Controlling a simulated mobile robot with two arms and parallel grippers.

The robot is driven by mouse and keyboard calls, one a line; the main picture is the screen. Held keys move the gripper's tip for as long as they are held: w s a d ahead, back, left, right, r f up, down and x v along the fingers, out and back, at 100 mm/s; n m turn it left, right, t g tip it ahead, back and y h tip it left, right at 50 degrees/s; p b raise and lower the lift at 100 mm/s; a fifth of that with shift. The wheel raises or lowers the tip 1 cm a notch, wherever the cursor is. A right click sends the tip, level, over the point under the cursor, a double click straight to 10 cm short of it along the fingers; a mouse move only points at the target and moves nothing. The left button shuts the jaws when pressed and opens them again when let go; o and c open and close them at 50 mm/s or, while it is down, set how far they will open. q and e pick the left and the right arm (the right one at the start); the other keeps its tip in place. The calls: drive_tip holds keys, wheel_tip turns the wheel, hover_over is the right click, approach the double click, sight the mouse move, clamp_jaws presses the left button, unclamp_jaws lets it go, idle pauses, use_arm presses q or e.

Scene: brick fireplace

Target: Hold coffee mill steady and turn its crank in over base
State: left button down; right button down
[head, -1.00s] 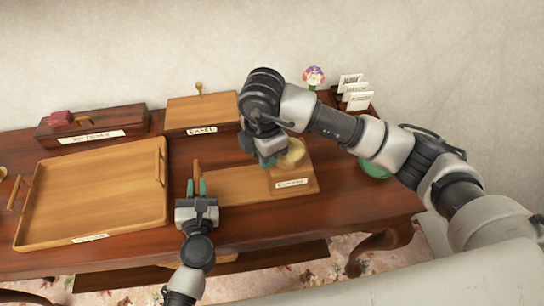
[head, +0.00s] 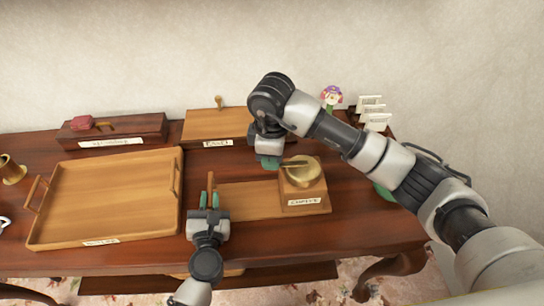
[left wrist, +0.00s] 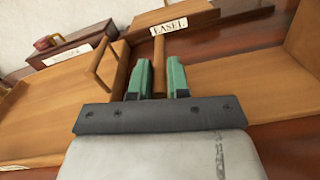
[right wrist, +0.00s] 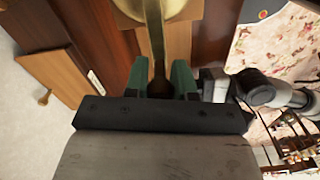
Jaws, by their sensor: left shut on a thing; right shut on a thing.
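The coffee mill (head: 302,196) is a wooden box with a brass dome (head: 307,177), on the right end of a flat wooden base (head: 248,202). My left gripper (head: 209,199) is shut on the upright wooden post (head: 211,181) at the base's left end; the post (left wrist: 159,66) shows between its fingers in the left wrist view. The brass crank (head: 294,163) reaches left from the dome. My right gripper (head: 269,162) is shut on the crank's dark knob (right wrist: 160,86), left of the mill and above the base's back edge. Its fingers partly hide the knob.
A large wooden tray (head: 110,228) lies close left of my left gripper. The EASEL box (head: 198,125) and a dark box (head: 112,128) stand behind. A flower ornament (head: 331,95) and cards (head: 372,110) are at the back right.

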idle(0.4)
drive_tip(key=c, duration=0.9)
unclamp_jaws()
wheel_tip(320, 180, up, 12)
use_arm(q)
drive_tip(key=c, duration=1)
unclamp_jaws()
